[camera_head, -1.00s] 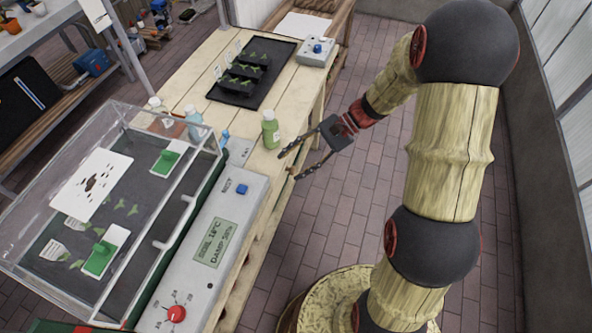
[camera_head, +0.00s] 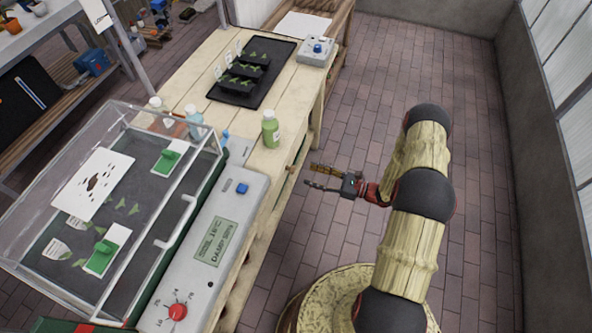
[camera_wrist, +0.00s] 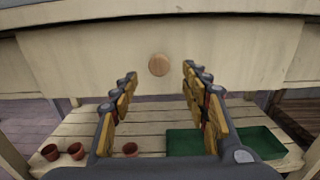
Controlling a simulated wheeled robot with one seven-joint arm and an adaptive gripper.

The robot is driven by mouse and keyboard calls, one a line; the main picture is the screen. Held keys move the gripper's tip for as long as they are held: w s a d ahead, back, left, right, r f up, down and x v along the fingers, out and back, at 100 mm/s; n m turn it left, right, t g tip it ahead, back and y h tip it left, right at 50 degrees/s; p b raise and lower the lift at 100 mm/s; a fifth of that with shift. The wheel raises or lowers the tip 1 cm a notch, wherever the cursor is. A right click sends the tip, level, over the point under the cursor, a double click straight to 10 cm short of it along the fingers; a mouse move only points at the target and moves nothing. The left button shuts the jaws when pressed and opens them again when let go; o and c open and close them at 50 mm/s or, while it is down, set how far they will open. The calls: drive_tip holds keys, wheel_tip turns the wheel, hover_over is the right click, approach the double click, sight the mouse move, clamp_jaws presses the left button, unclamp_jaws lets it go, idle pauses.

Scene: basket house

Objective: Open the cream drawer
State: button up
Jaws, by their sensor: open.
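The cream drawer (camera_wrist: 230,50) fills the upper part of the wrist view, its front facing me. It looks shut. A round wooden knob (camera_wrist: 159,65) sits at the middle of its front. My gripper (camera_wrist: 158,85) is open, with one finger on each side of the knob in the picture; I cannot tell how far the tips are from the drawer. In the head view my gripper (camera_head: 312,176) is beside the workbench's right side, low and pointing at it. The drawer front is barely visible there.
The wooden workbench (camera_head: 200,103) carries a seedling tray, a green bottle (camera_head: 270,129) and a clear propagator box with a control panel (camera_head: 215,240). Under the drawer, a slatted shelf (camera_wrist: 80,130) holds small clay pots (camera_wrist: 76,151) and a green tray (camera_wrist: 255,142). Brick floor at right is clear.

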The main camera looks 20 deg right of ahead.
drive_tip(key=b+x, duration=0.1)
drive_tip(key=x, duration=0.6)
drive_tip(key=shift+a, duration=0.15)
drive_tip(key=shift+c, duration=0.4)
drive_tip(key=c, duration=1.1)
clamp_jaws()
